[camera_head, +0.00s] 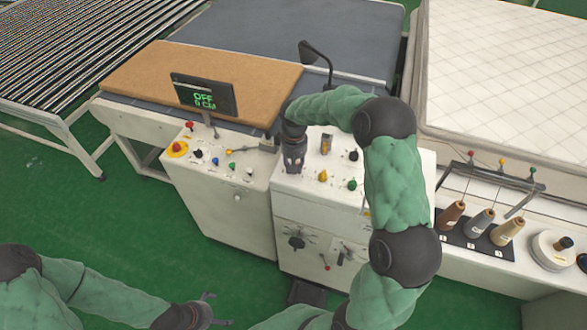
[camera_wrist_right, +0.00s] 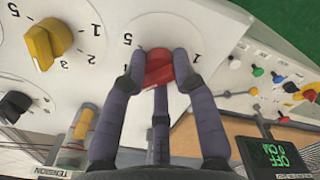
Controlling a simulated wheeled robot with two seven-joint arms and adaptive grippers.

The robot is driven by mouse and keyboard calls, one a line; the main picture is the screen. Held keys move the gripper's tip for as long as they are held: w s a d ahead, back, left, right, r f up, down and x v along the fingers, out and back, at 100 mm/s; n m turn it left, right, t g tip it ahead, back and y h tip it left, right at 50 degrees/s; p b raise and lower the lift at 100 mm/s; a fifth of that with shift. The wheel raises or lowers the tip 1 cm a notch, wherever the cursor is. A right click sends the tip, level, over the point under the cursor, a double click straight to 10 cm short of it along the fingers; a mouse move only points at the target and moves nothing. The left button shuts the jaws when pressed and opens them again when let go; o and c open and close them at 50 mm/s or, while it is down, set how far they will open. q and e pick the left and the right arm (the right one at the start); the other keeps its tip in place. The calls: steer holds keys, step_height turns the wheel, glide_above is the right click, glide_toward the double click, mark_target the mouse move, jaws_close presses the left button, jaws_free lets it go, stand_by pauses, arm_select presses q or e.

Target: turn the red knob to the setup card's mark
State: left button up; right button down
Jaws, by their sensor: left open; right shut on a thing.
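The red knob (camera_wrist_right: 158,66) sits on a white dial plate with printed numbers, of which a 5 and a 1 show in the right wrist view. My right gripper (camera_wrist_right: 160,72) is shut on it, with dark fingers around its sides. In the head view my right gripper (camera_head: 293,165) reaches down onto the white control panel (camera_head: 310,190) and hides the red knob. My left gripper (camera_head: 207,309) is open and empty, low over the green floor, away from the panels. I cannot make out a setup card in either view.
A yellow knob (camera_wrist_right: 47,42) and a black knob (camera_wrist_right: 14,106) are beside the red one, near a tension gauge (camera_wrist_right: 82,125). A display (camera_head: 204,95) reads OFF, 0 CM. Thread cones (camera_head: 451,214) and a quilted mattress (camera_head: 500,75) are at the right.

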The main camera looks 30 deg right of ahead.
steer(key=shift+d+m+b, duration=0.15)
steer(key=shift+m+b, duration=0.4)
steer(key=shift+m, duration=0.65)
steer(key=shift+r, duration=0.1)
steer(key=c, duration=0.9)
jaws_free()
steer(key=shift+d, duration=0.1)
